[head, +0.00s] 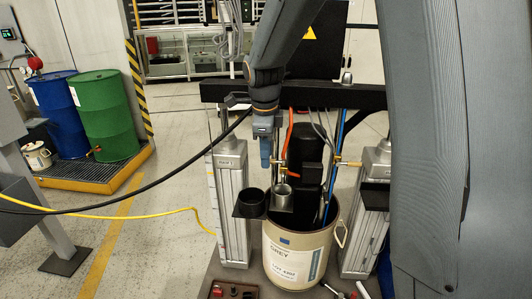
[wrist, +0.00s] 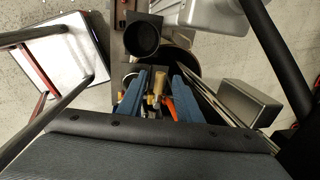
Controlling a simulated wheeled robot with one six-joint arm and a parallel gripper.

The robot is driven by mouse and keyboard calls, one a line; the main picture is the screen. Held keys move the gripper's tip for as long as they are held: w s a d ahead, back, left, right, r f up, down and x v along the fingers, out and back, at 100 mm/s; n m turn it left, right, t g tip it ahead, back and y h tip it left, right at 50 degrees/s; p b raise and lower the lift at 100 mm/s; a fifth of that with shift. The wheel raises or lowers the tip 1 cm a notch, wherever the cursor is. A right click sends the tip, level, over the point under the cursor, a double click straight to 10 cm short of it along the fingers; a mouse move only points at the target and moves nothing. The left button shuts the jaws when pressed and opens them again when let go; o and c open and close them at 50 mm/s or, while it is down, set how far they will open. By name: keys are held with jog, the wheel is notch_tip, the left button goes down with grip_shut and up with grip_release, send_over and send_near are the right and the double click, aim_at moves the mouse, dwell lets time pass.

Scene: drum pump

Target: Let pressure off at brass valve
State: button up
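The brass valve (head: 283,173) shows in the head view on the pump above the grey drum, just right of my gripper's tips. In the wrist view brass parts (wrist: 157,86) lie between the two blue fingers. My gripper (head: 266,155) points down in the head view, in front of the black pump body. In the wrist view my gripper (wrist: 160,80) is open, with a gap on both sides of the brass. I cannot tell how far below the fingertips the brass is. A second brass fitting (head: 346,162) sits further right on the pump.
A black cup (head: 250,202) and a metal cup (head: 282,194) stand at the drum's left rim. The open drum (head: 297,255) stands between two grey columns (head: 232,205). An orange hose (head: 290,130) runs close to my gripper. Open floor lies left, crossed by cables.

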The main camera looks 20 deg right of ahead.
jog(key=shift+f, duration=0.2)
jog(key=shift+c, duration=0.5)
grip_shut()
